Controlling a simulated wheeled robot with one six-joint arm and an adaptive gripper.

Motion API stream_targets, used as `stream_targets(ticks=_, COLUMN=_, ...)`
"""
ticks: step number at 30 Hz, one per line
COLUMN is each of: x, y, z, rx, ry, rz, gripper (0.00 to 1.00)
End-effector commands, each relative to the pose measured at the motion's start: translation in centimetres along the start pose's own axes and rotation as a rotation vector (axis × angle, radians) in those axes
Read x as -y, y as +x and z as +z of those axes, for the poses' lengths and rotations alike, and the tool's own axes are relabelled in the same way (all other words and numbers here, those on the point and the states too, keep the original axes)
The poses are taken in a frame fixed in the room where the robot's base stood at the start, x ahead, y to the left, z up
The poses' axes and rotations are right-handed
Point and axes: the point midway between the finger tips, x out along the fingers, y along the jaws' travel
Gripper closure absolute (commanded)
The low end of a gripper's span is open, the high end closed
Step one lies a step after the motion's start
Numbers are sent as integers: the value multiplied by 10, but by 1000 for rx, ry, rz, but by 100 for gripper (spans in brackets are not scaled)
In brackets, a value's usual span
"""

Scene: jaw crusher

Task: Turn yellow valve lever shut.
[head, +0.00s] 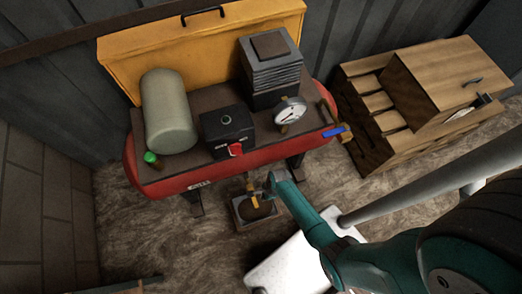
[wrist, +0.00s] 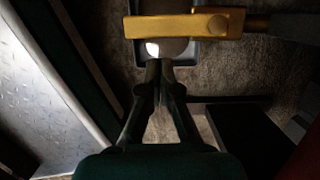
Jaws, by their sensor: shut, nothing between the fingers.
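The yellow valve lever (wrist: 170,25) lies across the top of the wrist view, its right end meeting a brass-coloured fitting on a dark pipe. In the head view the small yellow lever (head: 254,199) shows under the red tank, above a dark tray. My gripper (wrist: 159,66) is shut and empty, its fingertips just below the lever in the wrist view. I cannot tell whether they touch it. In the head view my gripper (head: 268,184) is beside the lever, to its upper right, and its fingertips are hard to make out.
The red compressor tank (head: 255,163) stands behind my gripper, with a gauge (head: 290,112) and a blue handle (head: 333,133) at its right. A square tray (head: 243,222) sits on the floor below the lever. Wooden crates (head: 425,85) stand at the right. The floor at the left front is mostly clear.

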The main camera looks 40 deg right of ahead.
Motion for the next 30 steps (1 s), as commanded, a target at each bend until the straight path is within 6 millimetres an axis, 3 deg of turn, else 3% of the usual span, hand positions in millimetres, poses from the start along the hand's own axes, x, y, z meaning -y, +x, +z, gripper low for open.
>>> stream_targets(ticks=9, x=1, y=4, z=17, rx=0, ry=0, rz=-1, gripper=100)
stream_targets(ticks=30, x=-1, y=4, z=19, rx=0, ry=56, rz=-14, gripper=100)
